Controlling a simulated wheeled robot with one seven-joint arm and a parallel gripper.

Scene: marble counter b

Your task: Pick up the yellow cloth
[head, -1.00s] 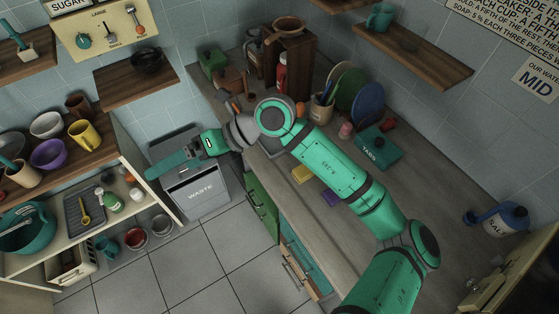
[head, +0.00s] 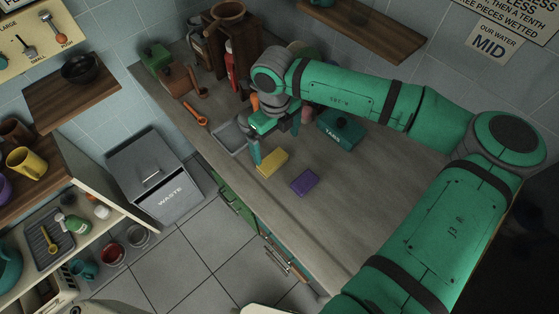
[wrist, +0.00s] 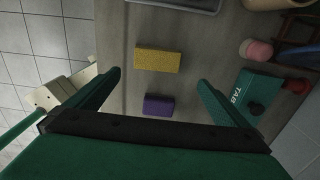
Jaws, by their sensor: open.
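The yellow cloth (head: 272,162) is a small flat block-like piece lying on the counter near its front edge. In the wrist view the yellow cloth (wrist: 158,60) lies slightly beyond the fingertips, centred between them. My gripper (head: 276,142) is open and empty, pointing down above the counter close to the cloth. In the wrist view my gripper (wrist: 159,80) has its two green fingers spread wide, with nothing between them touching.
A purple block (head: 304,182) lies just right of the cloth. A teal TABS box (head: 340,130) stands farther right, and a grey sink or tray (head: 232,138) lies to the left. An orange-handled tool (head: 195,113) rests farther left. The front right counter is clear.

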